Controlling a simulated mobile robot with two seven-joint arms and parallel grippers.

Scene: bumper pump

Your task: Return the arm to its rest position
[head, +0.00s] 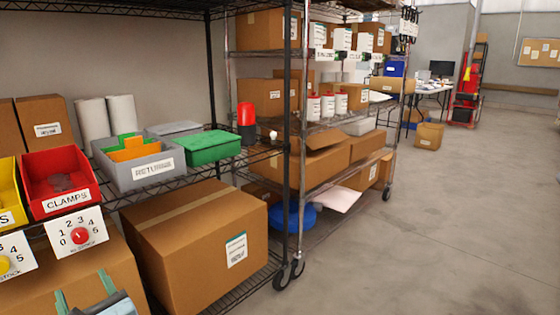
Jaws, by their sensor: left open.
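My left gripper (85,292) shows at the bottom left edge of the head view. Its two green fingertips are apart, with nothing seen between them. It is in front of a large cardboard box on the lower shelf, below the dial card (79,233) marked with numbers and a red knob. The rest of the left arm is mostly cut off by the lower picture edge. My right gripper is not in view.
The wire shelf holds a red CLAMPS bin (60,184), a grey RETURNS bin (140,170), a green-lidded box (208,147) and a red-and-black item (246,122). A cardboard box (200,238) sits below. A black post (294,130) stands right. Open floor (440,230) lies beyond.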

